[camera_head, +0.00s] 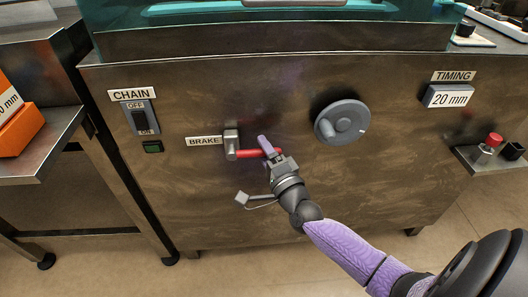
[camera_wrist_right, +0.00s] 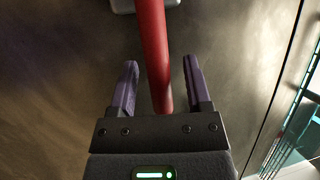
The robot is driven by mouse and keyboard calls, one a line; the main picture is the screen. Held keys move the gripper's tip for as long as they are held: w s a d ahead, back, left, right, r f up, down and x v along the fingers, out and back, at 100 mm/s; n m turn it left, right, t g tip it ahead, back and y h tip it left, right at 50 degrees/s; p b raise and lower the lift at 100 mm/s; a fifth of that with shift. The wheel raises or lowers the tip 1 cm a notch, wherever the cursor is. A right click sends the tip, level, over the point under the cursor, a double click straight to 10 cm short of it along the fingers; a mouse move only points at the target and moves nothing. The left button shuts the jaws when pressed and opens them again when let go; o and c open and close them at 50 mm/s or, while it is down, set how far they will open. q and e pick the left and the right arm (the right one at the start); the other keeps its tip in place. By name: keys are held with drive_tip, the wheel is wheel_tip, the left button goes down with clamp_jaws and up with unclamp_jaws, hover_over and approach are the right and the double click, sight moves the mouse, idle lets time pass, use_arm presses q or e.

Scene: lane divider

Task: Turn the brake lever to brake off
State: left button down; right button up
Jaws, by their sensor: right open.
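The brake lever (camera_head: 247,154) has a red handle and sits on a grey pivot block (camera_head: 231,143) to the right of the BRAKE label (camera_head: 204,141). The handle points right, about level. My right gripper (camera_head: 268,149) is at the handle's free end. In the right wrist view, the red handle (camera_wrist_right: 154,50) runs between the two open purple fingers (camera_wrist_right: 160,85), with a visible gap on each side. The pivot block shows partly at the top of that view. My left gripper is not in view.
On the same metal panel are a CHAIN switch (camera_head: 139,118), a grey handwheel (camera_head: 342,122) and a TIMING display (camera_head: 448,96). A small shelf at right holds a red-capped item (camera_head: 491,142). An orange box (camera_head: 18,125) stands on the left table.

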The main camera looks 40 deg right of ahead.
clamp_jaws()
idle(1.3)
